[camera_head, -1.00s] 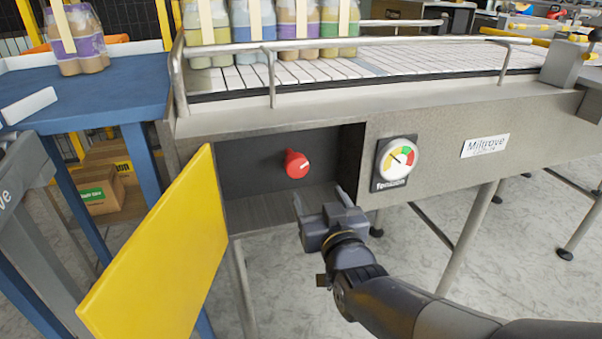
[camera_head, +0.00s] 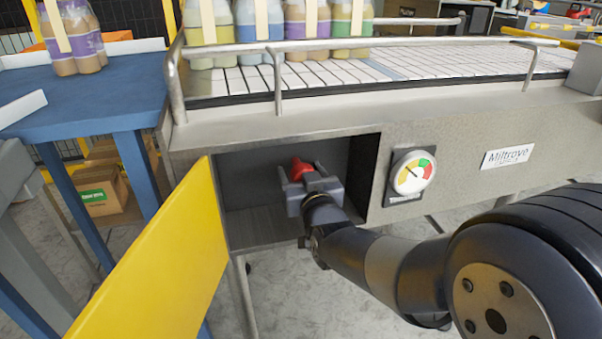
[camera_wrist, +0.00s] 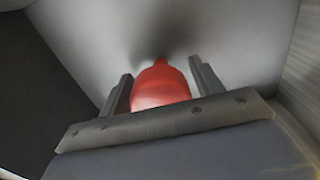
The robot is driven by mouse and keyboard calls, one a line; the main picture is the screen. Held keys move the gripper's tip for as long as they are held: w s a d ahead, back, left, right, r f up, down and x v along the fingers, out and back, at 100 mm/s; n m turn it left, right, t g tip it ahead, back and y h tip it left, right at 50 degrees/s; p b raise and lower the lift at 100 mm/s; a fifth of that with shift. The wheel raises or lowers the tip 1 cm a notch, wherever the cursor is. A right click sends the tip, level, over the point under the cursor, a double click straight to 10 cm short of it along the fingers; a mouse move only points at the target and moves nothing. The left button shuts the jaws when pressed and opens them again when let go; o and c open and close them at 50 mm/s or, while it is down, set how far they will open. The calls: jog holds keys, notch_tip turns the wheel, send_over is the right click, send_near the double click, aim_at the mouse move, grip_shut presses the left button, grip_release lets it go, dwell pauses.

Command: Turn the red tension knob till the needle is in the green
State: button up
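The red tension knob (camera_head: 300,167) sits on the back wall of an open recess under the conveyor. My gripper (camera_head: 299,176) reaches into the recess, with its fingers on either side of the knob. In the wrist view the knob (camera_wrist: 160,86) lies between the two spread fingers of my gripper (camera_wrist: 162,85), with a gap visible on both sides. The gauge (camera_head: 411,175) is on the panel right of the recess. It has a white face with red, yellow and green on its rim. Its needle appears to point to the upper left, outside the green at the upper right.
A yellow door (camera_head: 165,265) hangs open at the recess's left. The recess's side walls and floor (camera_head: 255,225) surround my gripper closely. A blue table (camera_head: 90,100) stands at the left. Bottle packs (camera_head: 258,25) stand on the conveyor above, behind a metal rail.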

jog(key=c, duration=0.7)
jog(key=shift+c, duration=0.2)
jog(key=shift+f+m+b, duration=0.1)
jog(key=shift+m+b, duration=0.2)
jog(key=shift+b, duration=0.15)
jog(key=shift+f+m+b, duration=0.1)
jog(key=shift+m+b, duration=0.4)
jog(key=shift+b, duration=0.2)
jog(key=m+b, duration=0.3)
jog(key=b, duration=0.1)
jog(key=m+b, duration=0.4)
jog(key=shift+a+m, duration=0.1)
jog(key=shift+m, duration=0.2)
jog(key=shift+r+m+b, duration=0.2)
jog(key=shift+m+b, duration=1.1)
